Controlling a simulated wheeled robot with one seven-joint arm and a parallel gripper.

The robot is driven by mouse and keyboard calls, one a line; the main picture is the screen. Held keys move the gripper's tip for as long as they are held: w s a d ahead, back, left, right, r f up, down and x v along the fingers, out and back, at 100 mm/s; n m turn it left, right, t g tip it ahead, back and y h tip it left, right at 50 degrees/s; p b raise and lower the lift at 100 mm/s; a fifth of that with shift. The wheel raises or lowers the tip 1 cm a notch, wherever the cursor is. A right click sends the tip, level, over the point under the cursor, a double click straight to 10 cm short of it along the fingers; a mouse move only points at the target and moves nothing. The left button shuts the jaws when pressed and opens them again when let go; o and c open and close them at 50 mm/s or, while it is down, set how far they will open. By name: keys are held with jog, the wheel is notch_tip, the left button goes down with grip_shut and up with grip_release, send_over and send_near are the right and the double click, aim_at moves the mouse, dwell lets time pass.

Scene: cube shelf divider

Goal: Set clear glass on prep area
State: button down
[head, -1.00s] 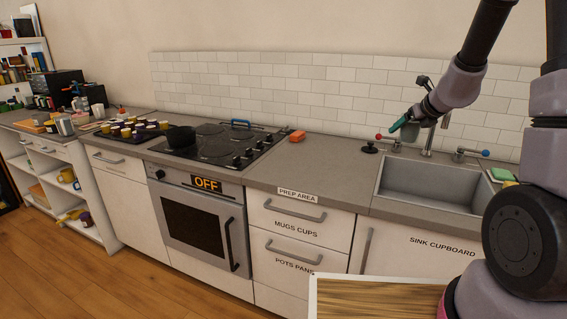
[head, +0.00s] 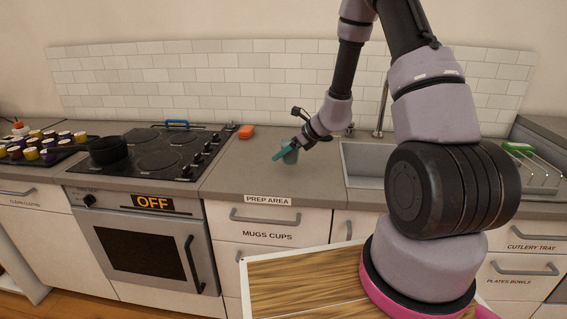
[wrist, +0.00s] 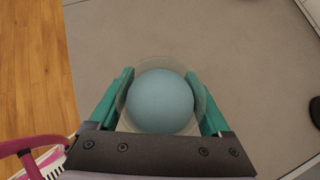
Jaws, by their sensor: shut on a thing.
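The clear glass (head: 291,158) is held upright between the teal fingers of my gripper (head: 283,151), over the counter left of the sink. In the wrist view, my gripper (wrist: 159,76) has a finger on either side of the glass (wrist: 160,103), seen from above as a round rim with a bluish inside. The prep area (head: 235,177) is the grey counter between the stove and the sink, marked by a PREP AREA label (head: 268,200) on its front edge. I cannot tell whether the glass touches the counter.
The counter in front and left of the glass is clear.

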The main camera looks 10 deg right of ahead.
aim_at(285, 162)
jog(key=shift+d+f, duration=0.1)
jog(key=shift+f, duration=1.9)
jog(key=shift+f, duration=0.1)
grip_release()
